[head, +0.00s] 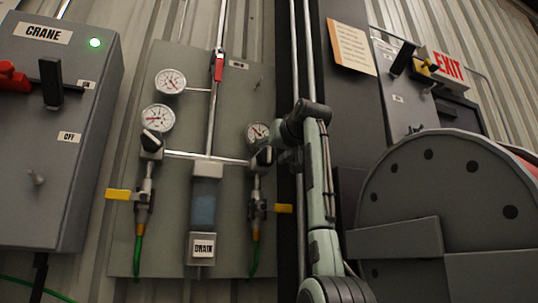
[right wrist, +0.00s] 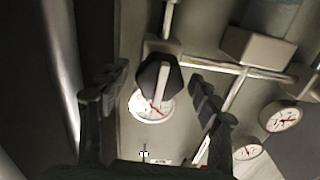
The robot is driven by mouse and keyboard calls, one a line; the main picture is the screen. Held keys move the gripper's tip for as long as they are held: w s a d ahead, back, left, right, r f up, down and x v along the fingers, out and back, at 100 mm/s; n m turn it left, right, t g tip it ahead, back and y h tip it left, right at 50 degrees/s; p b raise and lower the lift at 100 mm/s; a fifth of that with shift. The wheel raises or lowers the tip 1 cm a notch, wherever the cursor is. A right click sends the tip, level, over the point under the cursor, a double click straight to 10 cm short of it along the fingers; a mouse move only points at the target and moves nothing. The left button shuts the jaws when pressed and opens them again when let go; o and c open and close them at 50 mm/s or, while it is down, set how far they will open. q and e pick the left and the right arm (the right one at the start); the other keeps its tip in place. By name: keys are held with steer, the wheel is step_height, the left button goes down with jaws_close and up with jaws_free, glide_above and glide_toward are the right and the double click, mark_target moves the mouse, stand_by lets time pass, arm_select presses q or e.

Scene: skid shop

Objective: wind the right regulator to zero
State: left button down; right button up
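The right regulator's dark knob (head: 262,157) is on the panel at the end of a horizontal pipe, just below its small gauge (head: 258,133). In the right wrist view the knob (right wrist: 157,82) is a black faceted cap with a pale line, and the white gauge (right wrist: 151,109) with a red needle is partly behind it. My right gripper (head: 284,158) is at the knob's right side. In the wrist view its two dark fingers (right wrist: 160,85) are spread, one on each side of the knob, with gaps visible. I cannot read the gauge value. My left gripper is not in view.
A left regulator knob (head: 152,141) with two gauges is on the same panel (head: 225,90). A yellow lever (head: 284,208) is below the right regulator. A grey crane box (head: 60,130) is at left, a big round grey housing (head: 440,190) at right.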

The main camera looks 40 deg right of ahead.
steer(key=c, duration=1)
steer(key=n, duration=0.3)
steer(key=shift+n, duration=0.4)
steer(key=n, duration=0.5)
steer(key=shift+n, duration=0.3)
steer(key=n, duration=0.9)
steer(key=shift+n, duration=0.3)
steer(key=o, duration=1.1)
